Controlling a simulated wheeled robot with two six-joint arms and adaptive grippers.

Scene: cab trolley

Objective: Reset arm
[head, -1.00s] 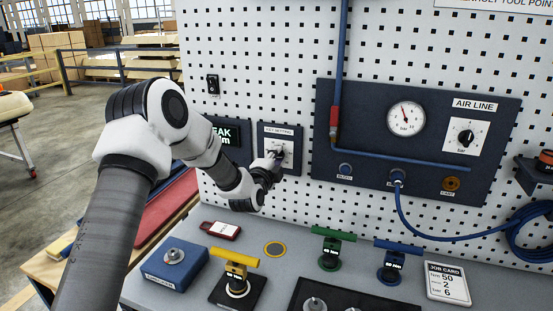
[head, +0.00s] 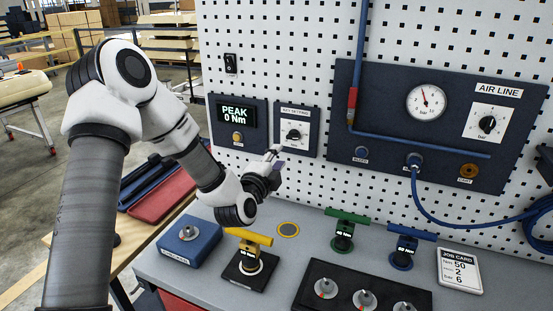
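My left arm comes in from the left, and my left gripper (head: 271,162) hangs in front of the pegboard, below and left of the setting dial (head: 295,134). It looks clear of the dial and seems to hold nothing. Its fingers are small and partly overlap, so I cannot tell whether they are open or shut. My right gripper is not in view. The display panel (head: 238,113) left of the dial reads "PEAK 0 Nm" and has a yellow button (head: 237,137) under it.
On the bench stand a blue box (head: 189,240) with a knob, yellow (head: 249,237), green (head: 346,217) and blue (head: 404,233) torque tools, a job card (head: 460,270) and a black plate (head: 340,272) with several knobs. The air line panel (head: 394,85) is at the right.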

